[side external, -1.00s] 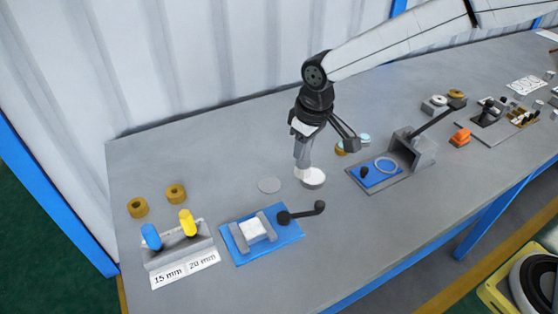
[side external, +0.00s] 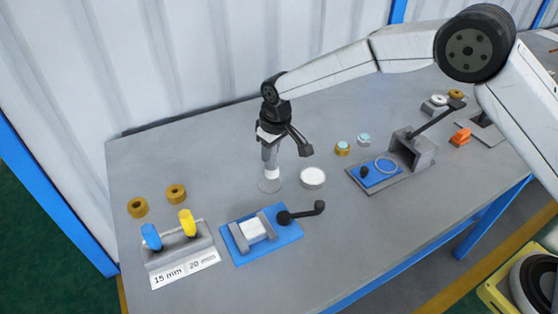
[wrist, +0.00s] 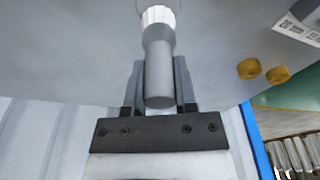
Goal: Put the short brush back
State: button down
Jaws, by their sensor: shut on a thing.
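My gripper (side external: 270,150) is shut on the short brush (side external: 271,172), a grey handle with a white lower end, held upright with that end down. In the wrist view my gripper (wrist: 158,85) has its fingers on both sides of the grey handle of the brush (wrist: 158,65). The brush is at the flat round grey spot (side external: 267,187) on the bench; I cannot tell whether its tip touches it. The white round dish (side external: 313,177) stands just to the right, apart from the brush.
A blue fixture (side external: 287,239) with a black lever sits in front. A stand with blue and yellow plugs (side external: 181,249) is at the left, with two brass rings (side external: 176,193) behind it. A grey press (side external: 410,150) with a blue plate stands to the right. The bench behind the brush is clear.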

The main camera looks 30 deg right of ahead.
jog(key=shift+w+f, duration=0.25)
jog(key=shift+w+a+f, duration=0.1)
jog(key=shift+f, duration=0.05)
jog(key=shift+w+f, duration=0.15)
jog(key=shift+f, duration=1.55)
jog(key=shift+f, duration=0.15)
jog(key=shift+c, duration=2)
grip_release()
jog(key=r, duration=0.4)
jog(key=s+r, duration=0.1)
jog(key=r, duration=0.7)
jog(key=shift+s+d+r, duration=0.1)
jog(key=shift+s+d, duration=0.2)
jog(key=shift+s, duration=0.05)
